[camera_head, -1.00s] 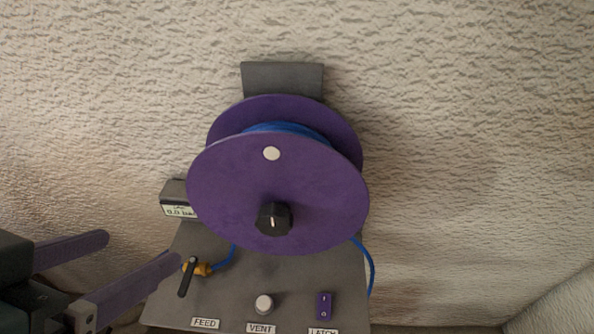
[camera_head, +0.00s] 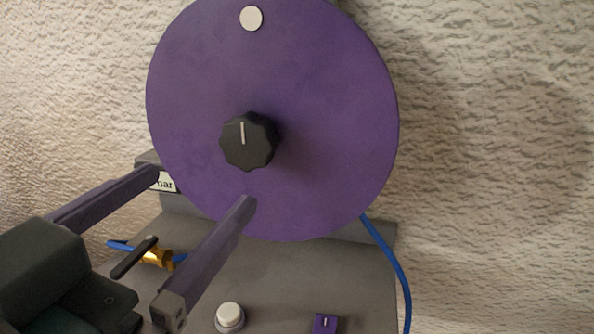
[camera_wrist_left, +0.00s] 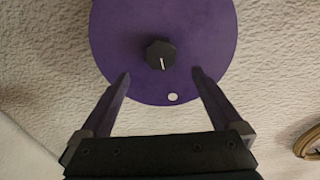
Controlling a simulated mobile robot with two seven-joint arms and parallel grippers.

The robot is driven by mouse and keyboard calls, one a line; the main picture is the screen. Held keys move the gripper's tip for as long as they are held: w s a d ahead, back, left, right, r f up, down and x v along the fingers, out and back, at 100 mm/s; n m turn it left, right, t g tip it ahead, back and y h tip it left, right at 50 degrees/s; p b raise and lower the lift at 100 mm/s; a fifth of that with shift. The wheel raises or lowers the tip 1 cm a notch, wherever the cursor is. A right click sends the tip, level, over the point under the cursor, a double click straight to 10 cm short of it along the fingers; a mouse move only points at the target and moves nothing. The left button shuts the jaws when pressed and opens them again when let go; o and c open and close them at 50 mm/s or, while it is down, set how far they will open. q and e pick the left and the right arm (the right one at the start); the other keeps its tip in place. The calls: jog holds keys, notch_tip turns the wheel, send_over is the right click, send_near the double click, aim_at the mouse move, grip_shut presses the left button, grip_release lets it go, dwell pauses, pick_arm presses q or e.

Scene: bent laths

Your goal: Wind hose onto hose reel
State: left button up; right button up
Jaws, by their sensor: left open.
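The purple hose reel (camera_head: 310,150) fills the upper middle of the head view, with a black knob (camera_head: 249,141) at its centre and a white dot near its rim. A blue hose (camera_head: 391,262) hangs from behind the reel at the lower right. My left gripper (camera_head: 205,187) is open and empty, its two purple fingers pointing at the reel's lower left. In the left wrist view the reel (camera_wrist_left: 200,35) and knob (camera_wrist_left: 160,55) lie ahead, between and beyond the fingertips (camera_wrist_left: 161,73). Whether the fingers touch the disc cannot be told. My right gripper is out of view.
A grey panel (camera_head: 290,275) below the reel carries a brass valve with a black lever (camera_head: 135,257), a white button (camera_head: 229,316) and a purple switch (camera_head: 324,324). A partly hidden label box (camera_head: 165,182) stands left. Textured wall to the right is free.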

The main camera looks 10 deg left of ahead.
aim_at(244, 149)
pick_arm(q)
jog(key=w, duration=0.9)
jog(key=shift+w+d+r, duration=0.1)
jog(key=shift+w+d, duration=0.05)
jog(key=shift+d, duration=0.2)
jog(key=shift+c, duration=0.4)
grip_shut()
